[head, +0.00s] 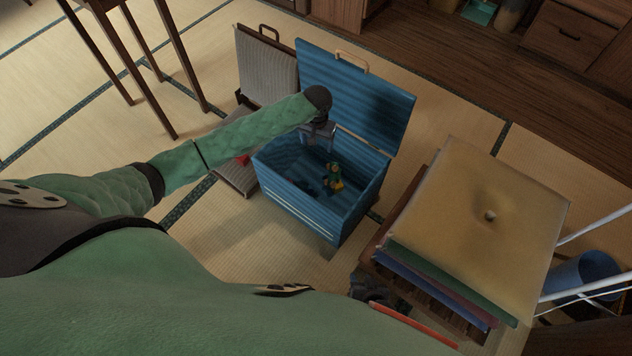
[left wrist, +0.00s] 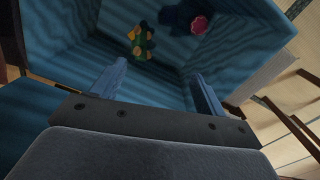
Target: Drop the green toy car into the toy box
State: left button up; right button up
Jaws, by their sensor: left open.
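The toy box (head: 310,208) is blue, with its lid standing open behind it. A small green toy with yellow parts (head: 334,172), which looks like the green toy car, lies inside the box. It also shows in the left wrist view (left wrist: 142,40), near the top. My left gripper (head: 318,138) is over the box opening, pointing down into it. In the left wrist view its two fingers (left wrist: 157,88) are apart with nothing between them. A dark part (head: 370,286) beside the cushion stack may be my right gripper; its fingers cannot be made out.
A dark blue toy with a pink-red part (left wrist: 190,20) is also in the box. A grey floor chair (head: 268,65) stands left of the box. A stack of cushions (head: 485,215) stands close on the right. A wooden table (head: 150,95) is at the upper left.

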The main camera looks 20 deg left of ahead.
pick_arm(q)
notch_tip(320, 180, up, 8)
jog(key=shift+f+p, duration=0.15)
jog(key=shift+p, duration=0.3)
dwell(0.3)
